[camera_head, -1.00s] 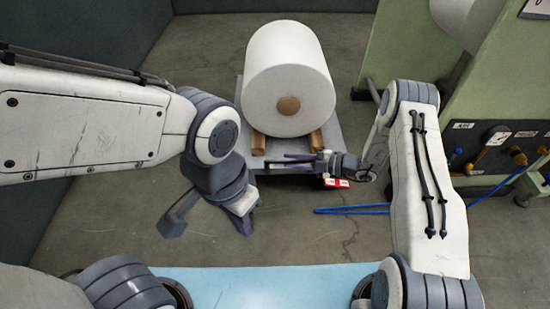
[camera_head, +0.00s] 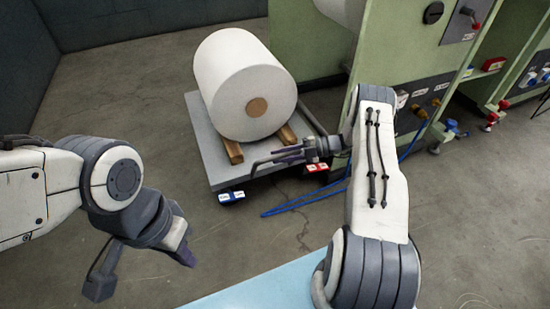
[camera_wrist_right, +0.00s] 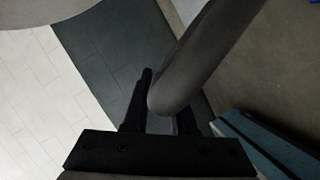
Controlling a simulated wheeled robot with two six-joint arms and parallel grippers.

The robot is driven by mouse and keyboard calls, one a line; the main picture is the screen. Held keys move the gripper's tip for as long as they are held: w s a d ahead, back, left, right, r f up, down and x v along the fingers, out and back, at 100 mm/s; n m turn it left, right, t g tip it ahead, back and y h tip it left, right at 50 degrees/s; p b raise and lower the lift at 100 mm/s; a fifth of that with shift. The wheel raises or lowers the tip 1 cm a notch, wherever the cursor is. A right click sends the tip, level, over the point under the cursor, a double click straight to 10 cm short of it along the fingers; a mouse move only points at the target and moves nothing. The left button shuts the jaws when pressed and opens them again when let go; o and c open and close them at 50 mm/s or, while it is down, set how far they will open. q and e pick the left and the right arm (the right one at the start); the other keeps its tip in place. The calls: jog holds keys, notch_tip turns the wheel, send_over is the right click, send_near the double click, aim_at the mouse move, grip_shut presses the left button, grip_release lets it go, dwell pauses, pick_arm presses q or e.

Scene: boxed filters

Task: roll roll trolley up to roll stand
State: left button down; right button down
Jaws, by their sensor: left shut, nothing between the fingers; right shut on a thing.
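The roll trolley (camera_head: 205,137) is a low grey platform in the middle of the head view. A big white roll (camera_head: 225,75) with a brown core lies on its two wooden chocks (camera_head: 234,150). The green roll stand (camera_head: 310,45) rises just behind and right of it. My right gripper (camera_head: 283,156) is at the trolley's near right side. In the right wrist view it is shut on a thick grey bar, the trolley handle (camera_wrist_right: 205,50). My left gripper (camera_head: 184,250) is shut and empty, low on the left, apart from the trolley.
A blue hose (camera_head: 300,203) lies on the floor right of the trolley. Red (camera_head: 317,167) and blue (camera_head: 231,197) labelled parts sit at its near edge. Green machine panels with valves (camera_head: 420,111) stand at right. Dark walls (camera_head: 150,20) close the back left. Floor at left is clear.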

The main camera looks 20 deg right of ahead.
jog(key=shift+d+f, duration=0.1)
jog(key=shift+d, duration=0.05)
jog(key=c, duration=0.7)
grip_release()
jog(key=shift+d, duration=0.1)
jog(key=shift+c, duration=0.2)
jog(key=shift+s+d+r, duration=0.1)
jog(key=shift+d+r, duration=0.1)
jog(key=shift+d, duration=0.05)
jog(key=p+v, duration=0.2)
jog(key=v, duration=0.7)
jog(key=shift+s+d+p, duration=0.2)
jog(key=shift+d+p, duration=0.15)
